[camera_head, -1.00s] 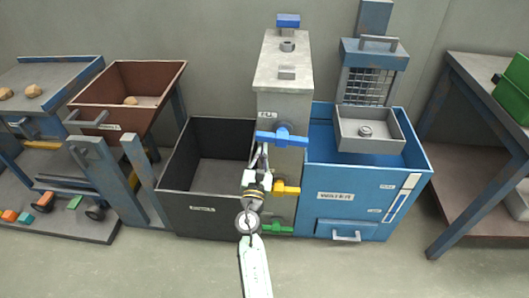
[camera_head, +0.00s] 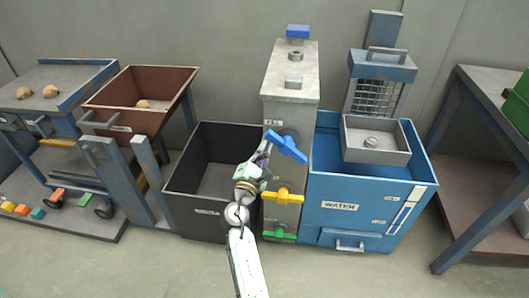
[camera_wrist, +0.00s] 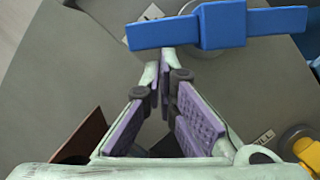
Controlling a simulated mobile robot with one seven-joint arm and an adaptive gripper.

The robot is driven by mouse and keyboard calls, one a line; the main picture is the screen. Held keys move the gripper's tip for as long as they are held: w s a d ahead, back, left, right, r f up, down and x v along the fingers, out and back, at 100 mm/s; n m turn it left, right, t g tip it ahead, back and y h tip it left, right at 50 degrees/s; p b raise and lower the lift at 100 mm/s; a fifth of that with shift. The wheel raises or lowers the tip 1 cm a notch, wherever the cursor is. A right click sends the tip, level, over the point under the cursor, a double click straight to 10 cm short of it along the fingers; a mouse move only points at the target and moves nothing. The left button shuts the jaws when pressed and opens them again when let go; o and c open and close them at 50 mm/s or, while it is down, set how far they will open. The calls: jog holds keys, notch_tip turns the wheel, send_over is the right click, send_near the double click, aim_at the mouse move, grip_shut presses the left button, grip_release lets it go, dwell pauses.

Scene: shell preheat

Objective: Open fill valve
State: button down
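The fill valve's blue handle (camera_head: 286,147) is on the front of the grey column, near a label that appears to read FILL. In the head view it is tilted, left end up and right end down. In the wrist view the blue handle (camera_wrist: 222,27) crosses the top of the picture. My gripper (camera_head: 264,148) is just left of the handle's middle, below its raised left end. In the wrist view my gripper's fingers (camera_wrist: 167,60) come together at the tips with nothing seen between them. The tips are close to the handle; I cannot tell whether they touch.
A yellow valve handle (camera_head: 283,196) and a green one (camera_head: 279,235) are lower on the grey column (camera_head: 290,95). A black open bin (camera_head: 190,205) stands left, a blue WATER tank (camera_head: 325,220) right. Open floor lies in front.

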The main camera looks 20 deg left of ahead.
aim_at(273, 138)
jog(key=r+m, duration=0.1)
jog(key=m, duration=0.1)
jog(key=d+r+m+h+p, duration=0.1)
jog(key=r+m, duration=0.1)
jog(key=m, duration=0.1)
jog(key=shift+w+g, duration=0.15)
jog(key=shift+g, duration=0.15)
jog(key=m, duration=0.1)
jog(key=d+r+m, duration=0.1)
jog(key=m, duration=0.1)
jog(key=shift+w+r+g+p, duration=0.15)
jog(key=shift+g+p, duration=0.2)
jog(key=shift+g, duration=0.05)
jog(key=shift+d+r+m, duration=0.15)
jog(key=shift+d+m, duration=0.15)
jog(key=shift+m, duration=0.3)
jog(key=shift+w, duration=0.1)
